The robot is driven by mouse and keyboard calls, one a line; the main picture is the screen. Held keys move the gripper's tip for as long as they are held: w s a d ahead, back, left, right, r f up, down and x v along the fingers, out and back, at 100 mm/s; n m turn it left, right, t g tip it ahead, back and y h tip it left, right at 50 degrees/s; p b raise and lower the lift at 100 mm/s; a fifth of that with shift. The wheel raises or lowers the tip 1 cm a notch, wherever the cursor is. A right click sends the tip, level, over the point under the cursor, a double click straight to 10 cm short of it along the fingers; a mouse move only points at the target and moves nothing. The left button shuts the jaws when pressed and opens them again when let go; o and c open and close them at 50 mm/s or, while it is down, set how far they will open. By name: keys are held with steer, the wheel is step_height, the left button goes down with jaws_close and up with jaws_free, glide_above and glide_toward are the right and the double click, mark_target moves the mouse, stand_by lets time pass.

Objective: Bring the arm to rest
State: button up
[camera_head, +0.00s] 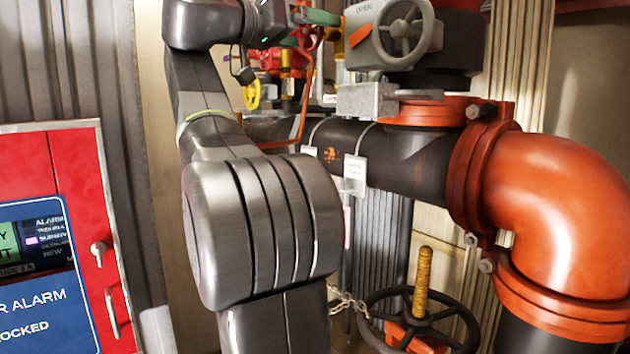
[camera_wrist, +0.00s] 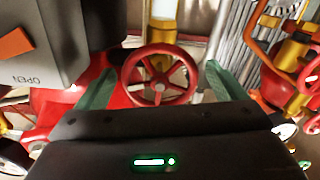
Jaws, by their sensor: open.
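My arm rises through the middle of the head camera view, its dark links bent, with the wrist at the top. My gripper (camera_wrist: 160,72) shows in the wrist view as two green fingers spread wide apart, with nothing held between them. A red handwheel (camera_wrist: 160,75) lies beyond the fingers and appears between them; the depth gap is unclear. In the head view only a bit of green finger shows at the top, near red and yellow valve parts; the fingertips there are partly hidden.
A grey valve box marked OPEN (camera_head: 395,35) with its handwheel stands right of the wrist. A black pipe (camera_head: 400,155) and orange elbow (camera_head: 560,210) fill the right. A black handwheel (camera_head: 465,315) with chain is low. A red alarm cabinet (camera_head: 85,180) stands left.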

steer(key=shift+w+d+r+n+p, duration=0.15)
steer(key=shift+w+d+n+p, duration=0.15)
steer(key=shift+n, duration=0.1)
steer(key=shift+s+a+n+p, duration=0.15)
steer(key=shift+n+p, duration=0.35)
steer(key=shift+n, duration=0.5)
steer(key=shift+n+p, duration=0.45)
steer(key=shift+n, duration=0.55)
steer(key=n+p, duration=0.2)
steer(key=n, duration=0.2)
steer(key=shift+n+p, duration=0.3)
steer(key=shift+n, duration=0.1)
steer(key=n+p, duration=0.3)
steer(key=n, duration=0.3)
steer(key=shift+r, duration=0.1)
steer(key=shift+f+n+p, duration=0.2)
steer(key=shift+n+p, duration=0.75)
steer(key=shift+n, duration=0.85)
steer(key=shift+s, duration=0.1)
